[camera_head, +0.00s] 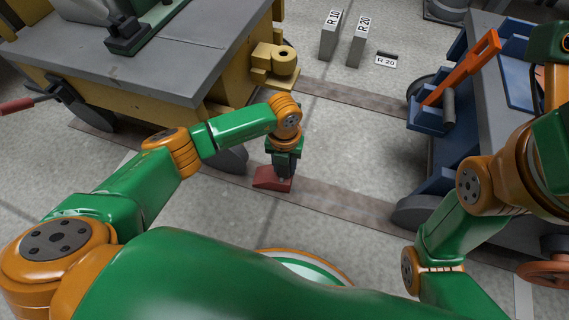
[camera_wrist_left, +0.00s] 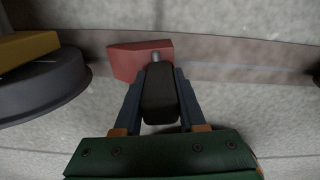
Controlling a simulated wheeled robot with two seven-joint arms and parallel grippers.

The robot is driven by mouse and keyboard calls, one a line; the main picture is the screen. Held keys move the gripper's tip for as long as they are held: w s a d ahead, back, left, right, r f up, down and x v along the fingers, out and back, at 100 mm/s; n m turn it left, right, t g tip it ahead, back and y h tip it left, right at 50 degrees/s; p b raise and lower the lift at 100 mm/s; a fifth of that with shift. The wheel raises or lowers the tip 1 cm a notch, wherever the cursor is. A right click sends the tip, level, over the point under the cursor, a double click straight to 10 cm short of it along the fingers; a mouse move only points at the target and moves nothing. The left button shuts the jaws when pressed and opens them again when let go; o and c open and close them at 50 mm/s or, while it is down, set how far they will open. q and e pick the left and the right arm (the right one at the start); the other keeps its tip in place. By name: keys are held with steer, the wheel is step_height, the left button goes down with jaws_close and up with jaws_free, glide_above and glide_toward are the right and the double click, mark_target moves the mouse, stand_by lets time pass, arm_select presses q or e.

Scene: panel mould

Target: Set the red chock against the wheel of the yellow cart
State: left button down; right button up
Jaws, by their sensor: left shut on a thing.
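The red chock (camera_head: 268,180) is low over or on the brown floor strip, just right of the yellow cart's near wheel (camera_head: 233,160). My left gripper (camera_head: 284,170) points down and is shut on the chock's dark handle (camera_wrist_left: 159,95). In the left wrist view, the red block (camera_wrist_left: 130,60) lies beyond my fingertips, with a narrow gap between its left end and the dark wheel (camera_wrist_left: 45,90). I cannot tell whether the chock touches the floor. The yellow cart (camera_head: 130,98) has a grey top. My right gripper is outside the picture; only its arm shows at right.
A blue cart (camera_head: 430,182) with an orange lever (camera_head: 465,68) stands at right. A yellow coupling (camera_head: 275,62) juts from the yellow cart's end. Grey blocks marked R 10 (camera_head: 328,42) and R 20 (camera_head: 357,48) stand behind.

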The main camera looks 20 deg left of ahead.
arm_select(q)
steer(key=shift+f, duration=0.3)
steer(key=shift+c, duration=2)
jaws_free()
